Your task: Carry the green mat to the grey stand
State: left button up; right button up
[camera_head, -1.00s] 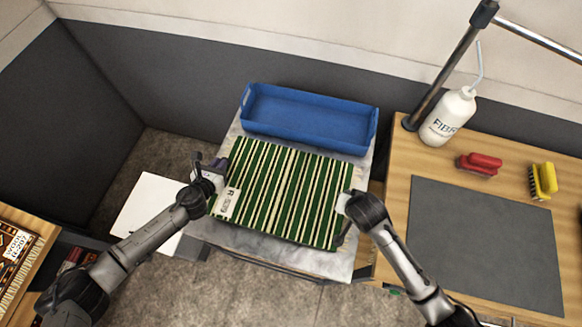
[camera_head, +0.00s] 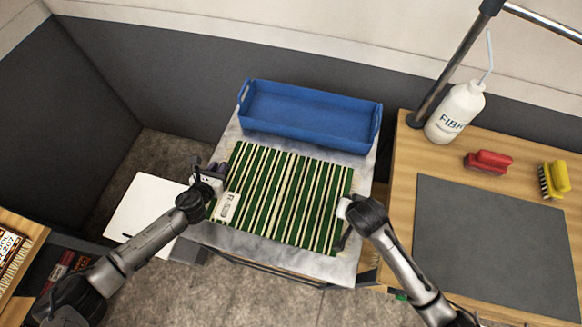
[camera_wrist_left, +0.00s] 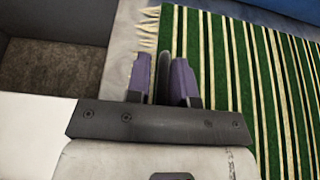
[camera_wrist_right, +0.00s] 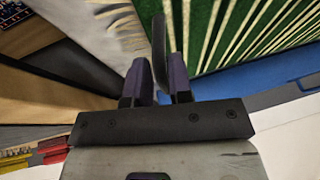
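The green mat (camera_head: 290,198), striped cream with pale fringe and a white label, lies flat on the metal-topped grey stand (camera_head: 230,240). My left gripper (camera_head: 207,178) is at the mat's left edge. In the left wrist view its purple fingers (camera_wrist_left: 160,80) stand apart with a dark strip between them, beside the fringe. My right gripper (camera_head: 346,212) is at the mat's right edge, and its fingers (camera_wrist_right: 158,80) look the same in the right wrist view. Whether either grips the edge is unclear.
A blue tray (camera_head: 310,117) sits on the stand behind the mat. On the right, a wooden table (camera_head: 400,180) holds a dark grey pad (camera_head: 490,240), a white bottle (camera_head: 454,112), a red brush (camera_head: 488,162) and a yellow brush (camera_head: 553,180). A white panel (camera_head: 145,205) lies at left.

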pick_arm(q)
jog(key=shift+o, duration=1.4)
jog(key=shift+d, duration=0.1)
pick_arm(e)
jog(key=shift+o, duration=1.4)
jog(key=shift+a+r, duration=0.1)
pick_arm(q)
jog(key=v, duration=1.1)
jog(key=shift+s+r, duration=0.15)
jog(key=shift+s, duration=0.2)
jog(key=shift+s+a, duration=0.1)
jog(key=shift+a, duration=0.1)
pick_arm(e)
jog(key=shift+s+r, duration=0.1)
jog(key=shift+r, duration=0.15)
jog(key=v, duration=1.1)
jog(key=shift+r, duration=0.2)
